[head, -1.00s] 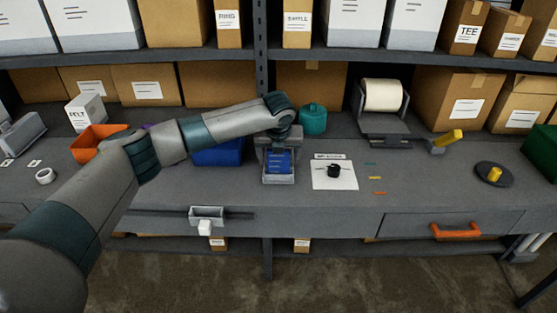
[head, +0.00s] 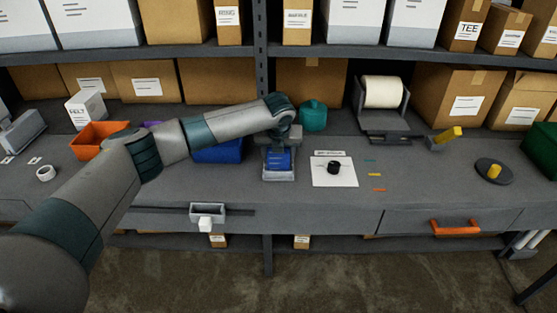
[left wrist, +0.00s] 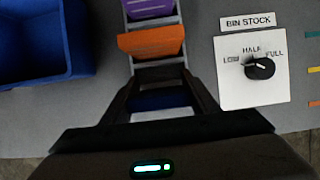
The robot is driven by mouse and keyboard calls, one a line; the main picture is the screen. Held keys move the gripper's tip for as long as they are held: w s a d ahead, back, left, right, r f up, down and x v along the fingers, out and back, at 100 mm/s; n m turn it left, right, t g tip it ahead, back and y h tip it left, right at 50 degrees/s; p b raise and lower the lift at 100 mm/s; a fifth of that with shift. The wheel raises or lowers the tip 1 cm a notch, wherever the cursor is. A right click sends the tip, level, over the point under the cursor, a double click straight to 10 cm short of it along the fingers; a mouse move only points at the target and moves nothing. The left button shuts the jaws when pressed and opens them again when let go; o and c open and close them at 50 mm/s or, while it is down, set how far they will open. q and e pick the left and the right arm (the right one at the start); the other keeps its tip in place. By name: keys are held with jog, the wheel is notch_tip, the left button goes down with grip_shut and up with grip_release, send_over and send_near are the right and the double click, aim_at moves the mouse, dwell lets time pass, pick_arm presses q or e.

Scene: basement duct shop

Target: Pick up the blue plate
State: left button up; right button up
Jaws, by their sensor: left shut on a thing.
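The blue plate (head: 278,161) stands in a small grey rack (head: 279,177) on the bench, its face with pale lines toward me. My left gripper (head: 279,149) reaches down over its upper edge and is shut on it. In the left wrist view the blue plate (left wrist: 160,103) shows between the two fingers (left wrist: 163,93). An orange plate (left wrist: 152,42) and a purple plate (left wrist: 149,8) sit in the rack farther along. In the head view they are hidden behind the blue plate and my gripper. My right gripper is not in view.
A blue bin (head: 217,151) is left of the rack, with an orange bin (head: 98,139) farther left. A white dial card (head: 334,174) lies close on the right. A teal pot (head: 313,115) stands behind. Shelf boxes line the back.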

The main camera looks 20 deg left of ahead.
pick_arm(q)
jog(key=shift+r+b, duration=0.4)
jog(key=shift+r, duration=0.1)
jog(key=s+d+r+b, duration=0.3)
jog(key=d+r+b, duration=0.2)
jog(key=d+r, duration=0.5)
jog(key=shift+d, duration=0.65)
jog(key=shift+s+f, duration=0.1)
jog(key=s+a+f+n+g, duration=0.3)
jog(key=s+n, duration=0.7)
jog(key=n, duration=0.1)
jog(key=s+a+f+n+g, duration=0.3)
jog(key=s+n, duration=0.7)
jog(key=n, duration=0.1)
jog(key=s+a+f+n+g+h, duration=0.1)
jog(key=s+a+f+n+g, duration=0.1)
jog(key=s+n, duration=0.8)
notch_tip(320, 180, down, 2)
jog(key=shift+a+n+g, duration=0.4)
jog(key=shift+a, duration=0.1)
